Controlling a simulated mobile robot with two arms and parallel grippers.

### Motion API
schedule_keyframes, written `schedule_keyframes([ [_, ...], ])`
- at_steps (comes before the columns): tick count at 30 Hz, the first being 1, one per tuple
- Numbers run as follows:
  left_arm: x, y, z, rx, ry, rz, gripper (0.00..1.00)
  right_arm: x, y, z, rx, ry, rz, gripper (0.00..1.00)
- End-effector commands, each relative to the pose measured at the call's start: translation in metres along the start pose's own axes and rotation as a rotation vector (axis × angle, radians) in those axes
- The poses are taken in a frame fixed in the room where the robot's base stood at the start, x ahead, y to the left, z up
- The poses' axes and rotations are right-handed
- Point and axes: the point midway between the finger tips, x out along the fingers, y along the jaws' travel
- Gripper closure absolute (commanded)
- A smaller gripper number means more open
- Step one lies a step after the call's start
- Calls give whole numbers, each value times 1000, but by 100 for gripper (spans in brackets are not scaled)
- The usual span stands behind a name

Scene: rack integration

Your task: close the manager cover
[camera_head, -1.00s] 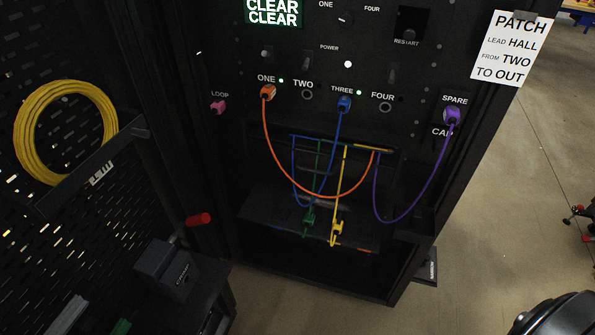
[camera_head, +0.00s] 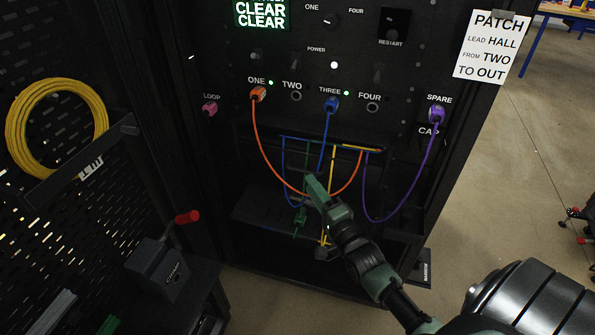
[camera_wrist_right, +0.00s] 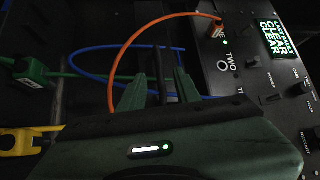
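The cable manager (camera_head: 268,143) is a dark bay low on the rack front, with several coloured cables passing through it. A dark flat panel (camera_head: 255,208), which looks like its cover, lies folded down below the bay. Green and yellow cable ends hang in front of it. My right gripper (camera_head: 314,182) is in front of the bay, over the orange cable's loop and the panel's upper area. In the right wrist view its two green fingers (camera_wrist_right: 158,92) stand apart. Dark strips show between or behind them; contact cannot be told. My left gripper is not in view.
Orange (camera_head: 257,94), blue (camera_head: 332,104) and purple (camera_head: 437,114) plugs sit in the panel above, their cables drooping near my gripper. At left are a pegboard door with a yellow cable coil (camera_head: 58,123) and a red-handled box (camera_head: 158,270). Open floor lies right.

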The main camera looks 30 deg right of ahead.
Motion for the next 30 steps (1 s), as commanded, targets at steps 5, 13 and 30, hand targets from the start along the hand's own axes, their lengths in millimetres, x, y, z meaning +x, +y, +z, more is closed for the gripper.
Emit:
schedule_keyframes([
  [5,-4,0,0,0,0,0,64,29,-2,0,-1,0,-2,67],
  [13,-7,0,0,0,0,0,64,64,0,1,-2,-1,2,67],
  [30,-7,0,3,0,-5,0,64,70,1,1,-4,-1,4,100],
])
